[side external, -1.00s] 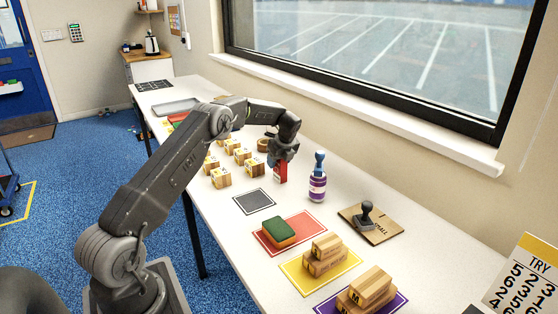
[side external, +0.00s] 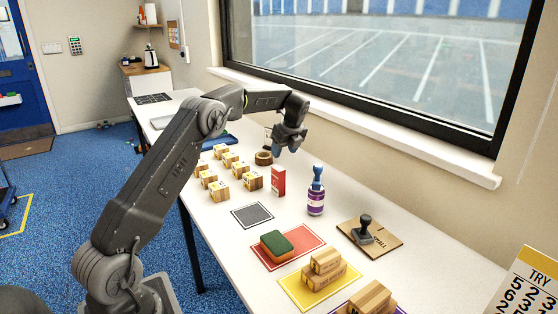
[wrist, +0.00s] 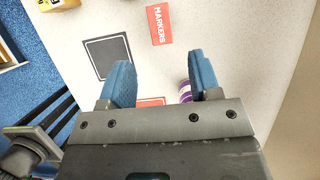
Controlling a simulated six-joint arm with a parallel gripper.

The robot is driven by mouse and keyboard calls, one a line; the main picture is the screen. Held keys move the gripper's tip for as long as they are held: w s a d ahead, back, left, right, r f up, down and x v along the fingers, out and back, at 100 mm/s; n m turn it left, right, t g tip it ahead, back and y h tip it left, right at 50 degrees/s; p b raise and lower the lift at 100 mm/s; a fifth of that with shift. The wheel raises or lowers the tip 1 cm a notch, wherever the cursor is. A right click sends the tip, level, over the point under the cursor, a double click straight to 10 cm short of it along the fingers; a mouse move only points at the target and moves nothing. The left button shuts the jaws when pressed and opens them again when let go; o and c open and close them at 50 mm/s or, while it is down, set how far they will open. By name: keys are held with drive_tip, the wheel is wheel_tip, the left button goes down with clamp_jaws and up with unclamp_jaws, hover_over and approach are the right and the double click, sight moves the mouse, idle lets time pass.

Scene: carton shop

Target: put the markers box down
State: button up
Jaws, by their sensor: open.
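The markers box (side external: 278,181) is a small red upright box with a white side, standing on the white table. In the wrist view its red top part with the word MARKERS (wrist: 159,25) shows beyond my fingertips. My gripper (side external: 288,143) is above and behind the box in the side view, apart from it. In the wrist view my gripper (wrist: 160,75) has its two blue fingers spread with nothing between them.
Several wooden blocks (side external: 219,190) stand left of the box, with a tape roll (side external: 264,158) behind. A dark square mat (side external: 252,215) lies in front. A purple bottle (side external: 316,202) stands to the right, near a stamp (side external: 365,224) on a board.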

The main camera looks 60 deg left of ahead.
drive_tip(key=s+d+r+n+t+h, duration=0.15)
drive_tip(key=s+d+r+n, duration=0.25)
drive_tip(key=s+d+r, duration=0.4)
drive_tip(key=s+d+r+n+t, duration=0.2)
drive_tip(key=s+d+r+n, duration=0.3)
drive_tip(key=d, duration=0.6)
drive_tip(key=s+d+f+n+t+h, duration=0.1)
drive_tip(key=s+d+n, duration=0.3)
drive_tip(key=s, duration=0.6)
drive_tip(key=s+d+f+n+t+h, duration=0.1)
drive_tip(key=s+d+f+n+h, duration=0.1)
drive_tip(key=s+d+n, duration=0.3)
drive_tip(key=s+d+f, duration=0.1)
drive_tip(key=s+d, duration=0.3)
drive_tip(key=s, duration=0.1)
drive_tip(key=shift+s, duration=0.35)
